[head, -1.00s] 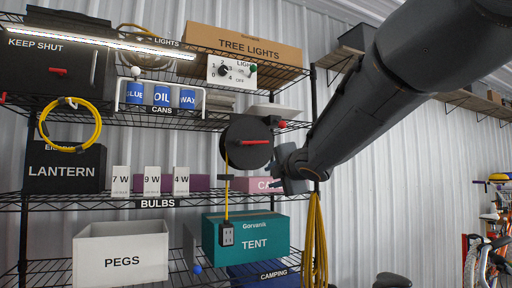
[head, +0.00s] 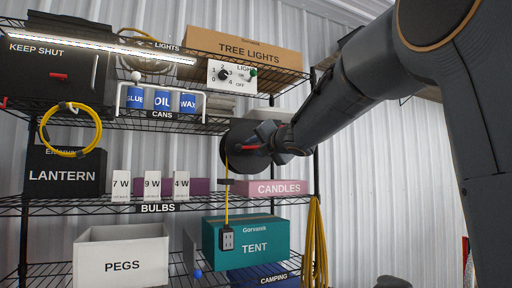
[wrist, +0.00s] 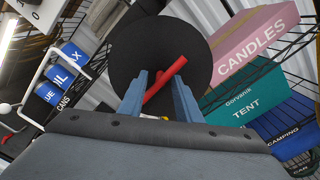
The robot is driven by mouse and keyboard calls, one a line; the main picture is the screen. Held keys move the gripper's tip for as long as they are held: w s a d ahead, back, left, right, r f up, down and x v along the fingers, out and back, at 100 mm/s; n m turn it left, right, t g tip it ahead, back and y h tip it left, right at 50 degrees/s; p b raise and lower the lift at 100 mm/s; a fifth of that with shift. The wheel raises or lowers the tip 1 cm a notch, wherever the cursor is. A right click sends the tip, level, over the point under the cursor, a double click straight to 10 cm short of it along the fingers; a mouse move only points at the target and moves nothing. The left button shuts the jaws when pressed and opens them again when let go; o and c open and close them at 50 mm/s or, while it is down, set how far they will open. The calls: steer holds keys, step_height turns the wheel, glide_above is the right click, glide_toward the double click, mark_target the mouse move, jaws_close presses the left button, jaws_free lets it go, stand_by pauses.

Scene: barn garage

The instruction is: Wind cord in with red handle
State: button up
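The black cord reel (head: 232,158) hangs at the right end of the shelf rack, partly hidden by my gripper. Its red handle (head: 250,147) lies across the reel face; the right end is hidden in the head view. A yellow cord (head: 227,200) runs straight down from the reel to a dark outlet block (head: 227,238) in front of the tent box. My gripper (head: 268,138) is at the reel face. In the wrist view its two blue-grey fingers (wrist: 158,82) are apart, with the slanting red handle (wrist: 166,80) between them. I cannot tell whether they touch it.
The pink candles box (head: 270,188) sits just below the gripper, and the teal tent box (head: 246,240) is lower. The wire shelf with cans (head: 160,120) is to the left. Coiled yellow cord (head: 316,240) hangs at the right post.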

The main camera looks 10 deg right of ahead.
steer(key=shift+w, duration=0.1)
jaws_close()
stand_by(1.7)
jaws_free()
steer(key=s+d+b, duration=0.1)
steer(key=s, duration=0.6)
steer(key=shift+s+d, duration=0.25)
steer(key=shift+s, duration=0.1)
